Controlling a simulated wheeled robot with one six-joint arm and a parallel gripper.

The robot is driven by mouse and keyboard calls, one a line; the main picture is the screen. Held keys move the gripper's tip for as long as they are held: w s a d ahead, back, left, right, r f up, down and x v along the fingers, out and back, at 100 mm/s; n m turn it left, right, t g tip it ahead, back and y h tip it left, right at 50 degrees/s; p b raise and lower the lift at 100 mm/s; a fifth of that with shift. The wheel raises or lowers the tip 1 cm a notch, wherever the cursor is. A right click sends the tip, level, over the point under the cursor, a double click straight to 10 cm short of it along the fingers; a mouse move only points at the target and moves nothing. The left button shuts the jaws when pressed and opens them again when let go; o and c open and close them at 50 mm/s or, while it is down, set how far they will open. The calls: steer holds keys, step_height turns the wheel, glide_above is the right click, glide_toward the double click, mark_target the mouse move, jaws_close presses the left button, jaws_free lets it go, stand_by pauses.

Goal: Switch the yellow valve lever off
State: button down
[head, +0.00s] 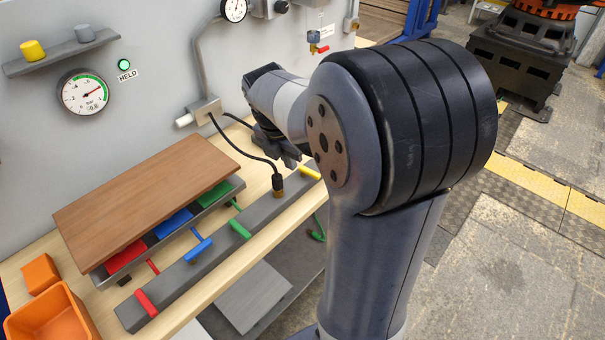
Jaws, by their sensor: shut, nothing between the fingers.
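The yellow valve lever (309,172) is near the far right end of the long grey bar (185,281). Its handle appears to lie across the bar, and my arm stands close beside it. My gripper (291,161) is just up and left of the yellow lever in the picture. It is shut and empty. The arm hides part of it, and I cannot tell whether it touches the lever. On the same bar are a red lever (146,303), a blue lever (201,248) and a green lever (241,229).
A brown board (145,190) lies over red, blue and green blocks behind the bar. A black cable plugs into the bar by the yellow lever. An orange bin (50,318) stands front left. A gauge (84,92) and a green lamp labelled HELD (124,65) are on the wall.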

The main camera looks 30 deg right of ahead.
steer(key=shift+f, duration=0.1)
steer(key=x, duration=1)
steer(key=shift+f, duration=0.15)
steer(key=d, duration=0.1)
steer(key=w+d, duration=0.1)
steer(key=shift+w+d+r+p, duration=0.15)
steer(key=shift+d+r+p, duration=0.15)
steer(key=shift+p, duration=0.1)
steer(key=shift+w+d+f, duration=0.1)
steer(key=shift+w+d, duration=0.2)
steer(key=shift+d, duration=0.25)
steer(key=shift+d+n, duration=0.15)
steer(key=shift+n, duration=0.15)
